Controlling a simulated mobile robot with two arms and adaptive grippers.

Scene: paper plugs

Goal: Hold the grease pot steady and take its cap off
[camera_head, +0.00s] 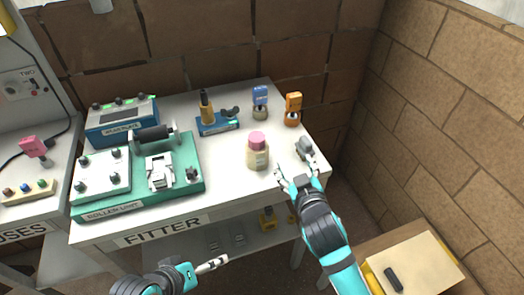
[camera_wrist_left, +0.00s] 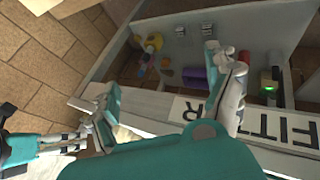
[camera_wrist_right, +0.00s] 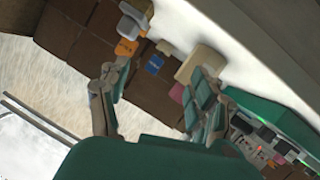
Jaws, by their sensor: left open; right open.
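The grease pot (camera_head: 258,158), a cream jar with a pink cap (camera_head: 257,139), stands upright on the bench near its front right. The cap is on it. My right gripper (camera_head: 297,176) is open and empty just right of the pot, apart from it. In the right wrist view the pot (camera_wrist_right: 193,62) and its pink cap (camera_wrist_right: 177,93) show beyond the fingers, partly hidden by one. My left gripper (camera_head: 218,264) is low in front of the bench, well away from the pot. Its fingers (camera_wrist_left: 170,95) are open and empty in the left wrist view.
A grey object (camera_head: 305,148) lies close to my right gripper at the bench's right edge. Orange (camera_head: 293,108) and blue (camera_head: 260,102) items stand behind the pot. A green roller unit (camera_head: 195,165) is at left. The lower shelf (camera_wrist_left: 205,40) holds several items.

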